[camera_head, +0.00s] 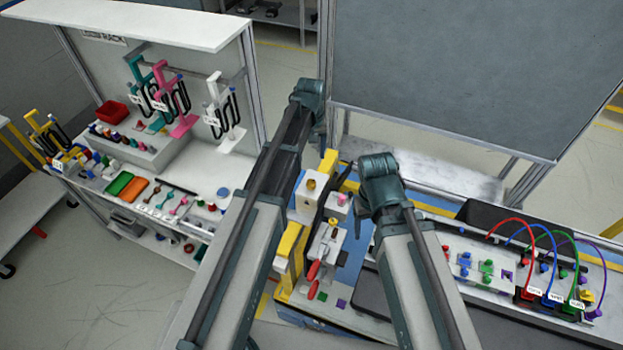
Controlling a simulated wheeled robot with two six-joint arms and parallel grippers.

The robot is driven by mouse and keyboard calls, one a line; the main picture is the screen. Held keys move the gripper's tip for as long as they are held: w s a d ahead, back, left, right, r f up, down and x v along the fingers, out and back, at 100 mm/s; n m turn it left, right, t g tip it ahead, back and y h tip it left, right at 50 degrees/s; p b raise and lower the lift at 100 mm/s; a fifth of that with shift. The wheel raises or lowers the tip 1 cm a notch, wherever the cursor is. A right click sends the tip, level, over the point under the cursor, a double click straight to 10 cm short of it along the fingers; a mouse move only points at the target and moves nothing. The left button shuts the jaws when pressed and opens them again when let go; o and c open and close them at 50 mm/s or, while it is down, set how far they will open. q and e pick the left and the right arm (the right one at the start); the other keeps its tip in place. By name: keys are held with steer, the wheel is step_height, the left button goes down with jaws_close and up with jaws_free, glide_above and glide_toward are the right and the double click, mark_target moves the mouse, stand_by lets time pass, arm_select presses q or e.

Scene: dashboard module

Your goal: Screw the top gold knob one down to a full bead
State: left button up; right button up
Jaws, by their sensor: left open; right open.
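The top gold knob (311,184) sits on a white block (305,203) at the centre, just right of my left arm. A second gold knob (333,221) sits lower, on another pale block (325,243). Whether either knob is seated or raised on its thread is too small to tell. My two arms rise from the bottom edge, the left one ending at a teal joint above the top knob and the right one at a teal joint to its right. I see no fingertips of either gripper, and nothing is visibly touching the top knob.
A pink knob (342,199) stands beside the gold ones. Red-handled clamps (313,270) and a yellow bracket (290,240) are close below. A bench with coloured cables (512,225) lies right. A tool rack bench (150,150) stands left. A grey panel (450,70) stands behind.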

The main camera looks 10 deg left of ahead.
mark_target(311, 182)
arm_select(q)
step_height(311, 182, down, 14)
steer(key=b, duration=1.3)
steer(key=shift+r, duration=0.15)
jaws_close()
